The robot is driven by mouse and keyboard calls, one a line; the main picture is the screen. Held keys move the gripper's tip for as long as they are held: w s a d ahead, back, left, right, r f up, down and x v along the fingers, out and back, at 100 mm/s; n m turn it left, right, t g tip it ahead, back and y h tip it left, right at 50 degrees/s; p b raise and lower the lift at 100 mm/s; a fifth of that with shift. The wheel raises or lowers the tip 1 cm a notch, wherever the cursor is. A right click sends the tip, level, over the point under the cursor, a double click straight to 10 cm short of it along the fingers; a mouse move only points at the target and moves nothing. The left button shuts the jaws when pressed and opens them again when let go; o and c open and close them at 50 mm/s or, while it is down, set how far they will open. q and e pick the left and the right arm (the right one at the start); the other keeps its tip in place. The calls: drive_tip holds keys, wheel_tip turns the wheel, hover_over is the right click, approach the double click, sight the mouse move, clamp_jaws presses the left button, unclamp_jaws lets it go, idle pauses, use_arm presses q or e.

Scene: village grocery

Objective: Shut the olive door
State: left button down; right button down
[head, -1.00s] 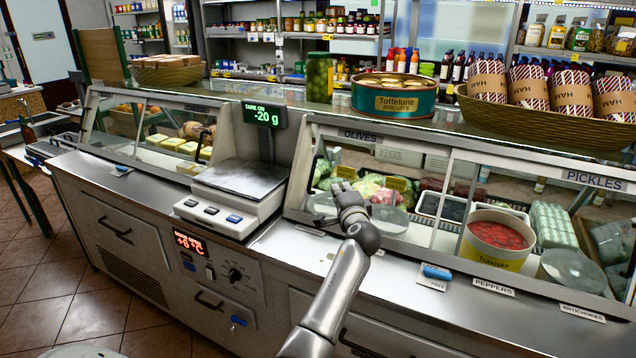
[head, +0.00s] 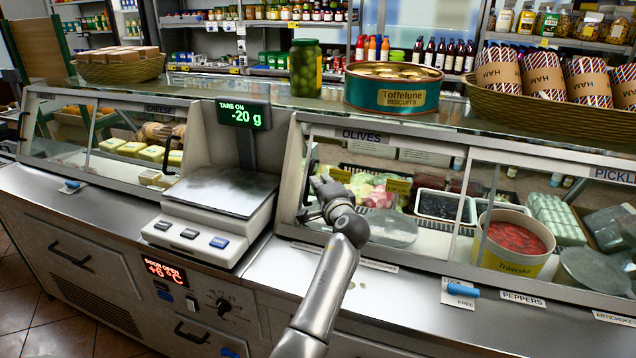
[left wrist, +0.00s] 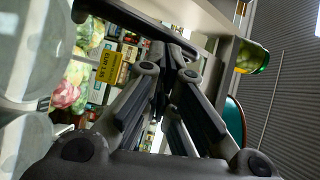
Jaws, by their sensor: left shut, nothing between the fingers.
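The olive door is a sliding glass pane (head: 400,185) below the OLIVES label in the front of the counter case. A dark upright handle (head: 308,182) shows near the left end of that section. I cannot tell exactly how far the pane stands open. My left gripper (head: 318,186) is shut and empty, at the left part of the olive section, close beside the handle. In the left wrist view its fingers (left wrist: 172,50) are together, with a dark bar (left wrist: 120,22) just beyond them. Whether they touch it is unclear. My right gripper is not in view.
A scale (head: 220,190) stands just left of the olive section. A lit display (head: 166,270) reads door open, +6 °C. A blue lock tag (head: 462,291) sits on the steel ledge. A red-filled tub (head: 515,245) is inside the case, to the right.

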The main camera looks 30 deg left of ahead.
sight(307, 185)
use_arm(q)
drive_tip(key=a, duration=0.2)
drive_tip(key=a+p, duration=0.1)
drive_tip(key=a, duration=0.1)
drive_tip(key=shift+s+r, duration=0.1)
drive_tip(key=shift+s, duration=0.3)
drive_tip(key=shift+a, duration=0.3)
drive_tip(key=shift+d, duration=0.1)
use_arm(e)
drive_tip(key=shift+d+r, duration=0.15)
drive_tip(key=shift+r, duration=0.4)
